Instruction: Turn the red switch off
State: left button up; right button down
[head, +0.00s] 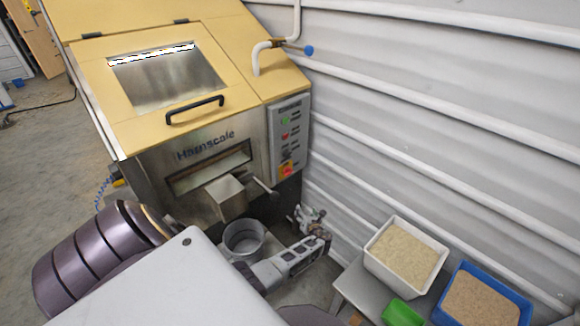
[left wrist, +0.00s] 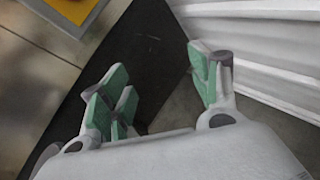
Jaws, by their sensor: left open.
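The red switch (head: 287,168) sits on a yellow backing at the bottom of the grey control panel (head: 289,140) on the hopper machine's right front. Its exact setting is too small to tell. My left gripper (head: 308,216) is below and slightly right of the switch in the head view, apart from the panel. In the left wrist view its green-padded fingers (left wrist: 158,80) are spread with nothing between them. A yellow-edged piece (left wrist: 75,10) shows at the top left there; I cannot tell if it is the switch's backing. My right gripper is not in view.
The machine (head: 150,165) has a spout (head: 227,196) and a handle-like lever (head: 262,188) left of the gripper. A metal bucket (head: 243,238) stands below. White ribbed wall (head: 420,110) is close on the right. A white bin (head: 405,255) and blue bin (head: 483,298) stand lower right.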

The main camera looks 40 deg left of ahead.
pick_arm(q)
jog(key=a+r+m+y, duration=0.3)
jog(key=r+m+y, duration=0.1)
jog(key=r+m, duration=0.6)
jog(key=shift+s+r+m+y, duration=0.2)
jog(key=shift+m+y, duration=0.2)
jog(key=shift+m, duration=0.7)
jog(key=shift+a, duration=0.1)
